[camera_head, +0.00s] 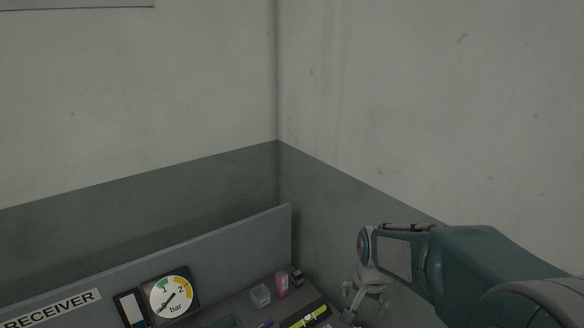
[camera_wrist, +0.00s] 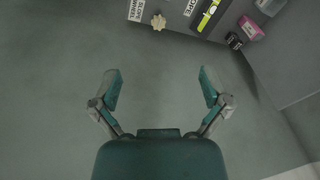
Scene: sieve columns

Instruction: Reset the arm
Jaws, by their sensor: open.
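My gripper (camera_wrist: 160,90) is open and empty in the wrist view, its two fingers spread wide apart over bare grey floor or wall. In the head view my gripper (camera_head: 366,300) hangs below the wrist at the lower right, to the right of the bench end. It touches nothing that I can see. My arm reaches in from the right edge of the head view.
A grey bench has a back panel (camera_head: 240,238), a RECEIVER label (camera_head: 52,309) and a pressure gauge (camera_head: 171,297). On it are a clear box (camera_head: 261,295), a pink item (camera_head: 282,284), a black item (camera_head: 297,277) and a yellow-green tool (camera_head: 308,317). A beige knob (camera_wrist: 158,22) juts from its edge. Walls meet behind.

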